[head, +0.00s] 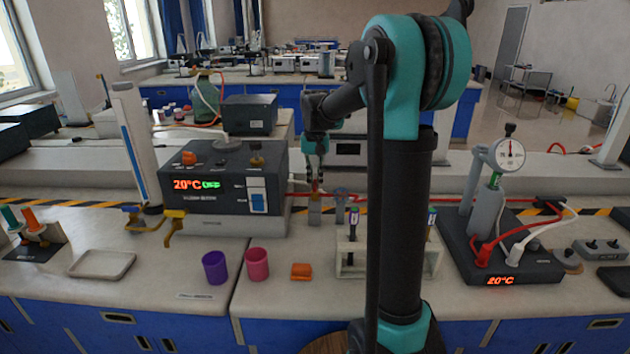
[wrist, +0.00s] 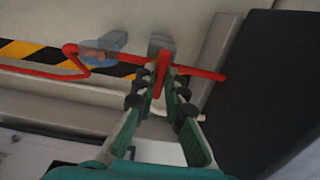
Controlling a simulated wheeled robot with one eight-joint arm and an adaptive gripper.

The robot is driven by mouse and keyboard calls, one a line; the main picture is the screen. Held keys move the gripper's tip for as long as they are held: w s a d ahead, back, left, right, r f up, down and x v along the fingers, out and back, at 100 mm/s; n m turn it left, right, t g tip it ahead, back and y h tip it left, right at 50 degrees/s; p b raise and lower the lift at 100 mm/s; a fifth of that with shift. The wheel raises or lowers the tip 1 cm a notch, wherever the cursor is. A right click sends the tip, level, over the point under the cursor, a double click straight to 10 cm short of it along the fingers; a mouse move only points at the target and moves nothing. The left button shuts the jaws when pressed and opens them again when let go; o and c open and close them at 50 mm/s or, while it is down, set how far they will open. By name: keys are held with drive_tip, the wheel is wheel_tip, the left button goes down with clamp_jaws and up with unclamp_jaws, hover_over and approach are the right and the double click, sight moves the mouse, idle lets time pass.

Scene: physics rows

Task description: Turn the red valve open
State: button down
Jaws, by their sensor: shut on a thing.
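The red valve is a small red handle (wrist: 162,72) on a grey body, on a thin red pipe (wrist: 63,68) along the back of the bench. In the wrist view the handle stands between the fingertips of my gripper (wrist: 160,88), which is shut on it. In the head view my gripper (head: 316,178) points down onto the valve from above; the grey valve body (head: 315,212) shows below, and the handle is mostly hidden by the fingers. How far the handle is turned is hard to tell.
A blue-grey valve (wrist: 103,47) sits beside it on the pipe. A dark heater box (head: 222,185) stands close on the left in the head view. A test-tube rack (head: 352,262), purple cup (head: 215,267), pink cup (head: 257,264) and orange block (head: 301,271) stand in front.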

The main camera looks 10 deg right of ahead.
drive_tip(key=shift+n, duration=0.4)
drive_tip(key=n, duration=0.8)
drive_tip(key=shift+n, duration=0.3)
drive_tip(key=n, duration=0.4)
drive_tip(key=shift+n, duration=2.2)
drive_tip(key=c, duration=1.6)
unclamp_jaws()
